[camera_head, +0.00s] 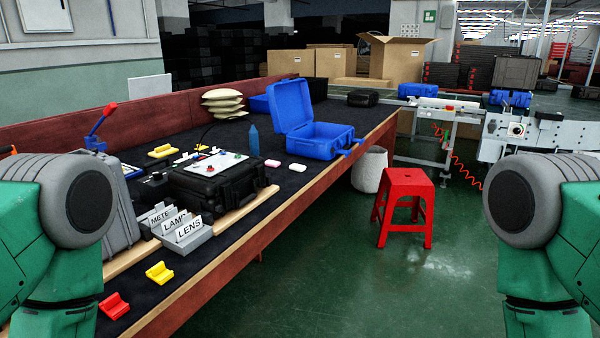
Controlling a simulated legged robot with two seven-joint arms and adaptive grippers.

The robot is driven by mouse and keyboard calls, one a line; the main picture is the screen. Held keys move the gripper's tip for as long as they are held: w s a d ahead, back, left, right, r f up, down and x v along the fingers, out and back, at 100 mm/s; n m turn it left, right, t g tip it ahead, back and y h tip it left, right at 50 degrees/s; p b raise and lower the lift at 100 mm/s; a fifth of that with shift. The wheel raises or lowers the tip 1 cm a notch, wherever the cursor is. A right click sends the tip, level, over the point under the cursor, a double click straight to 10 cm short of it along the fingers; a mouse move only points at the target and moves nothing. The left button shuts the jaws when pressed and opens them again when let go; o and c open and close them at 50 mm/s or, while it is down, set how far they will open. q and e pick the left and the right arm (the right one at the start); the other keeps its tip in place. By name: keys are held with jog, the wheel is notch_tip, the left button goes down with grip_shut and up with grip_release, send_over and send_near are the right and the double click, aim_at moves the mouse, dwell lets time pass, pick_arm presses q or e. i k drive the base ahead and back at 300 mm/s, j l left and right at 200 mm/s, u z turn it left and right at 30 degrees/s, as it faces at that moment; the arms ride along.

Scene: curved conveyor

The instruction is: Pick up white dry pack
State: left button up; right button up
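A small white pack (297,167) lies flat on the dark table top, in front of the open blue case. A similar small pale pinkish piece (272,163) lies just left of it. I cannot tell from this view which of them is the dry pack. The open blue case (318,140) stands behind them with its lid raised. Green and grey links of my two arms show at the left and right edges. Neither of my grippers is in view.
A black case (222,182) with a panel and a tray of label cards (180,232) stand on the near table (240,236). A blue bottle (254,140) stands behind the packs. A red stool (405,205) and white bin (369,171) are on the floor, with open floor in front.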

aim_at(298, 168)
jog(key=i+l+u, duration=0.25)
jog(key=i+l, duration=1.45)
jog(key=l, duration=0.15)
